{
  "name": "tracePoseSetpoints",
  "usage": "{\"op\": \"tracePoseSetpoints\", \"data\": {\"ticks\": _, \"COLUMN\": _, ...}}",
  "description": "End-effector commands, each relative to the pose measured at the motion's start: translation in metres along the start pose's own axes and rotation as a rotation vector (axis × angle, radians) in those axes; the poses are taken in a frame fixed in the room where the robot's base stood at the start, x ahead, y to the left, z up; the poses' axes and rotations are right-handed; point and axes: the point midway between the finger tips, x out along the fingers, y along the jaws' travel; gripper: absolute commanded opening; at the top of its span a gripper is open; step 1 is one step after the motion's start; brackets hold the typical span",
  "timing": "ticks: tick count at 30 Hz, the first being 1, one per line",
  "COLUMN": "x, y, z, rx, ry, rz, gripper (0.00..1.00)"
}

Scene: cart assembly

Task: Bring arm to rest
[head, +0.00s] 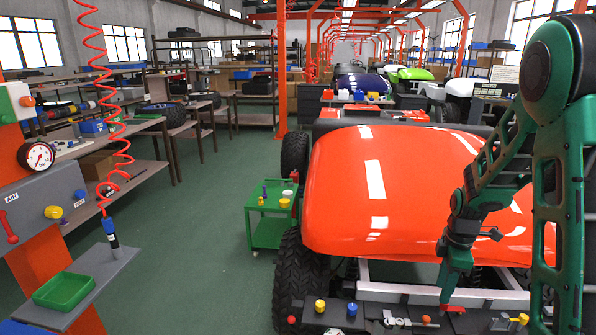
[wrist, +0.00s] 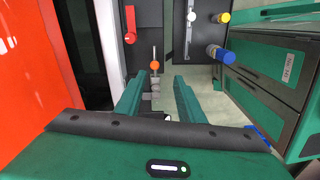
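My gripper (head: 455,280) hangs with its fingers pointing down above the black panel (head: 375,320), in front of the orange car body. In the wrist view, my gripper (wrist: 160,84) has its two green fingers apart, with nothing clasped between them. A lever with an orange knob (wrist: 154,65) shows beyond and between the fingertips; I cannot tell its distance from them. My arm is bent on the right side of the head view and covers part of the car body.
The orange car body (head: 335,195) on big black tyres fills the middle. The panel carries a yellow knob (head: 319,305), a blue knob (head: 352,309) and a red handle (wrist: 130,22). A green cart (head: 268,233) stands left of the car. Green floor (head: 190,240) is clear farther left.

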Motion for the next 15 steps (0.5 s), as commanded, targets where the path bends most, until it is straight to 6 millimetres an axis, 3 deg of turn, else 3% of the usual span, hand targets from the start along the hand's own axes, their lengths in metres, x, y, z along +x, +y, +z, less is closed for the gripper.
{"op": "tracePoseSetpoints", "data": {"ticks": 6, "x": -0.056, "y": -0.050, "z": 0.024, "rx": 0.390, "ry": 0.004, "rz": 0.005, "gripper": 0.35}}
{"op": "tracePoseSetpoints", "data": {"ticks": 15, "x": -0.110, "y": -0.133, "z": 0.053, "rx": 0.946, "ry": 0.005, "rz": -0.001, "gripper": 0.35}}
